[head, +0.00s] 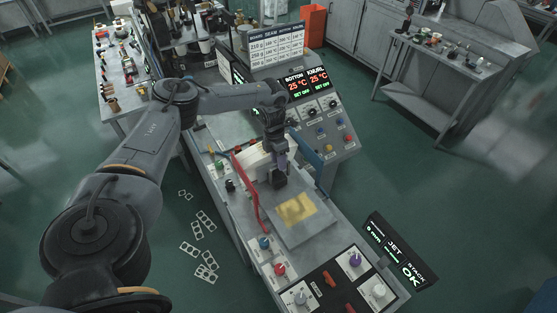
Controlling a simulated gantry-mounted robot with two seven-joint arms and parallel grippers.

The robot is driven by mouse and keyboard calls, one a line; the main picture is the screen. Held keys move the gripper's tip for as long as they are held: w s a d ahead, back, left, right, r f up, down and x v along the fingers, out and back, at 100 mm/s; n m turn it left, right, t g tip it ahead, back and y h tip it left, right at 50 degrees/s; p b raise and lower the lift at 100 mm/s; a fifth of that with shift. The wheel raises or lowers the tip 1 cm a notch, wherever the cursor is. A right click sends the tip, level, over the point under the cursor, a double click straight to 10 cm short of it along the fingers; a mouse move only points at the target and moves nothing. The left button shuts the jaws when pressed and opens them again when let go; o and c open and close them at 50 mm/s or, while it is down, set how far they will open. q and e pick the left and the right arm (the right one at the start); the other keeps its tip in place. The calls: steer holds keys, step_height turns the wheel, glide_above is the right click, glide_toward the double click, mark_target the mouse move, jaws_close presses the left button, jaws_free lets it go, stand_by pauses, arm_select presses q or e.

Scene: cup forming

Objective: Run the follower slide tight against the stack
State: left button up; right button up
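My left gripper (278,179) points down over the machine bench, just behind a grey metal plate with a yellow patch (296,208). Its dark fingertips are small and seen from above, so I cannot tell whether they are open or shut. A pale block (254,160) lies beside the gripper on its left, partly hidden by my wrist. I cannot make out clearly which part is the follower slide or the stack, or whether they touch. A red curved strip (246,194) runs along the left of the plate. My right gripper is not in view.
A control console (322,125) with temperature displays stands behind. A front panel (335,287) carries knobs. Flat cut-out scraps (206,221) lie on the green floor. Side tables (440,70) stand apart.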

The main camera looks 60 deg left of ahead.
arm_select(q)
steer(key=shift+r, duration=0.1)
step_height(320, 180, up, 10)
steer(key=a+p, duration=0.1)
steer(key=a, duration=0.1)
steer(key=shift+r+p, duration=0.25)
steer(key=shift+p, duration=0.05)
steer(key=shift+s, duration=0.1)
